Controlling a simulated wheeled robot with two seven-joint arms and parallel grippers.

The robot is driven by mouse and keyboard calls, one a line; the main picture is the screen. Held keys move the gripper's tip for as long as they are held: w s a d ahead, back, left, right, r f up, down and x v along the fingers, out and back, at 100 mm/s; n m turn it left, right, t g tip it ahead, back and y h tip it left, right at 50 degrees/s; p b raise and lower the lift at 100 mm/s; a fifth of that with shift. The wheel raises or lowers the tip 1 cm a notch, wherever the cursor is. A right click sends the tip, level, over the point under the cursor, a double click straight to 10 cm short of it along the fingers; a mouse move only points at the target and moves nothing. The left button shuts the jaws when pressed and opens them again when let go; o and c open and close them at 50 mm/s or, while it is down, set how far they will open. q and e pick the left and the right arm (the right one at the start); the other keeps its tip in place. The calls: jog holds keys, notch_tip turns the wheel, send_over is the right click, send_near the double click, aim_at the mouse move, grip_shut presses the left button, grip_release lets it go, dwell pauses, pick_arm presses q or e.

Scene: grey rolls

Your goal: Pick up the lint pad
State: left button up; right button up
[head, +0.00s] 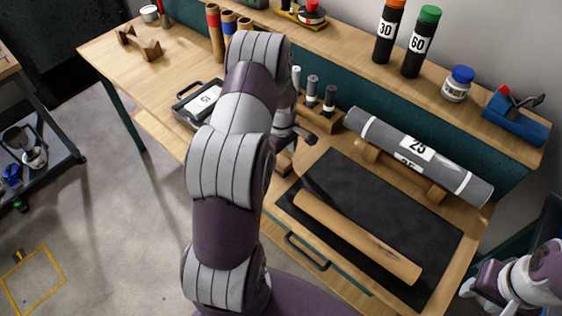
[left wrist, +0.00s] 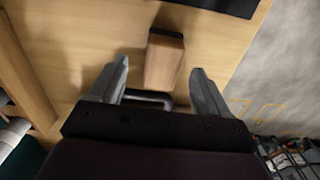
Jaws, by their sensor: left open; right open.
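The lint pad (left wrist: 165,58) looks like a small wooden block with a dark layer on one side. In the left wrist view it lies on the table ahead of my left gripper (left wrist: 158,82), between the lines of its two open fingers. The fingers look empty, and I cannot tell their exact height above it. In the head view, the wooden block (head: 283,163) shows just below my left gripper (head: 297,140), partly hidden by my left arm. My right gripper (head: 480,287) is at the lower right, open, away from the pad.
A black mat (head: 440,238) with a tan roll (head: 358,236) lies right of the pad. A grey roll (head: 465,183) rests on wooden cradles behind. Small posts (head: 312,88) stand behind the gripper.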

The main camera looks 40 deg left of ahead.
aim_at(281, 159)
pick_arm(q)
jog(key=f, duration=0.2)
jog(key=shift+s+a+f, duration=0.15)
jog(key=shift+s+f, duration=0.1)
jog(key=shift+f, duration=0.15)
jog(key=shift+w+f, duration=0.15)
jog(key=shift+f, duration=0.25)
jog(key=c, duration=1.1)
jog(key=shift+r, duration=0.1)
jog(key=r, duration=0.4)
jog(key=shift+d+r+b, duration=0.2)
jog(key=shift+d+b, duration=0.1)
jog(key=s+d+r, duration=0.2)
jog(key=d, duration=0.1)
jog(key=s+d+r, duration=0.2)
jog(key=d, duration=0.1)
jog(key=s+d+r+b, duration=0.1)
jog(key=s+d+r, duration=0.1)
jog(key=d, duration=0.1)
jog(key=shift+s+d+r, duration=0.15)
jog(key=shift+s+r, duration=0.1)
jog(key=shift+r, duration=0.05)
